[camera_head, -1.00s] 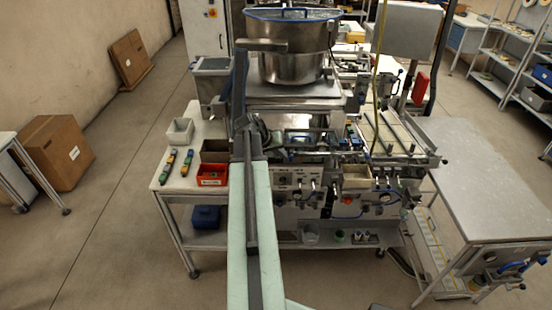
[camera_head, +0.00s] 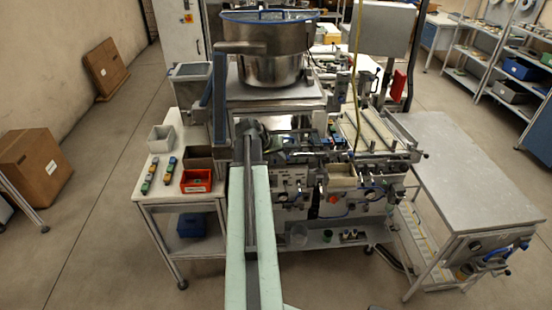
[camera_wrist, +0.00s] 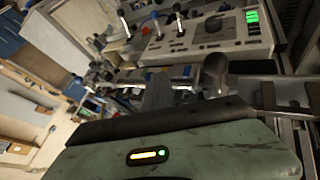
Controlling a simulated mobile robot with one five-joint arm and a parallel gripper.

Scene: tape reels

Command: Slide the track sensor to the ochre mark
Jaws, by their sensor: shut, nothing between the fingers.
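My arm reaches from the bottom of the head view to the machine front, and my gripper (camera_head: 250,128) is at its far end, small and dark against the machine. In the wrist view my pale green housing with a dark front edge fills the bottom. A grey block-like part stands just beyond that edge, close to a rounded metal post (camera_wrist: 214,72). My gripper is shut and holds nothing. I cannot pick out the track sensor or the ochre mark for certain in either view.
The machine carries a large steel bowl (camera_head: 268,50). A red bin (camera_head: 196,181) and a pale bin (camera_head: 161,138) stand on the left side table. A grey table (camera_head: 465,185) stands at right. A control panel (camera_wrist: 205,35) with levers and a green display shows in the wrist view.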

